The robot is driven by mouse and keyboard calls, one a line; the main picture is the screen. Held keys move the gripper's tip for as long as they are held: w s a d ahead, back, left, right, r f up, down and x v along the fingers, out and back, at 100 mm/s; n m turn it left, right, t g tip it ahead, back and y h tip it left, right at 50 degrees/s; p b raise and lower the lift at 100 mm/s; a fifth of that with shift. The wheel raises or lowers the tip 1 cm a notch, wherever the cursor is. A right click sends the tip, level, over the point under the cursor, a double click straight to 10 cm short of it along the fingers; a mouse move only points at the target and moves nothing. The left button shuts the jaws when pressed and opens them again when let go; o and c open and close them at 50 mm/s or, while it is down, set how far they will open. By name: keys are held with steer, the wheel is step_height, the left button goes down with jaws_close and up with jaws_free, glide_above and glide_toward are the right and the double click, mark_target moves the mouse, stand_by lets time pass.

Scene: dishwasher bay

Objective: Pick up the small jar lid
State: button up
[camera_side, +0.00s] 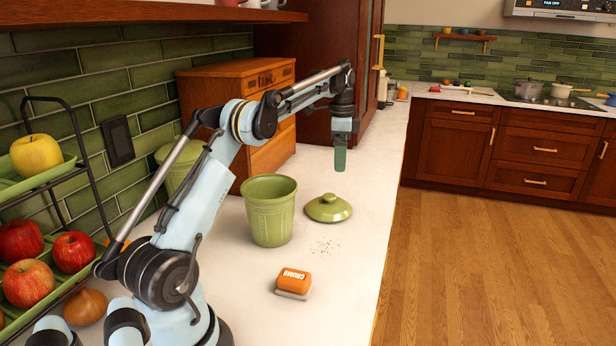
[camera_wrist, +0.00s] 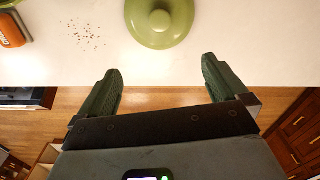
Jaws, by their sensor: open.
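A small round green jar lid (camera_side: 328,208) with a knob on top lies flat on the white counter, to the right of an open green jar (camera_side: 270,210). In the wrist view the lid (camera_wrist: 160,22) is at the top middle, partly cut off by the frame edge. My gripper (camera_side: 340,160) points down above the counter, higher than the lid and apart from it. In the wrist view its two dark green fingers (camera_wrist: 163,82) are spread wide with nothing between them.
An orange sponge or brush marked CRUMB (camera_side: 294,281) lies on the counter nearer the camera. Crumbs (camera_side: 325,246) are scattered between it and the lid. A wooden drawer cabinet (camera_side: 240,100) stands behind the jar. The counter's right edge (camera_side: 387,240) drops to the wooden floor.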

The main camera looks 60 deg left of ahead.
steer(key=a+f, duration=0.2)
glide_above(330, 195)
steer(key=f, duration=0.6)
steer(key=shift+w+d+f, duration=0.15)
steer(key=shift+w+d, duration=0.05)
steer(key=shift+w, duration=0.2)
steer(key=shift+s+a+f, duration=0.1)
steer(key=shift+s+f, duration=0.05)
steer(key=shift+f, duration=0.75)
steer(key=shift+s+d+f, duration=0.1)
steer(key=shift+s+f, duration=0.1)
steer(key=shift+f, duration=0.7)
steer(key=shift+s+a+f, duration=0.1)
steer(key=shift+s+f, duration=0.05)
steer(key=shift+f, duration=0.75)
steer(key=shift+c, duration=0.5)
steer(key=c, duration=1.1)
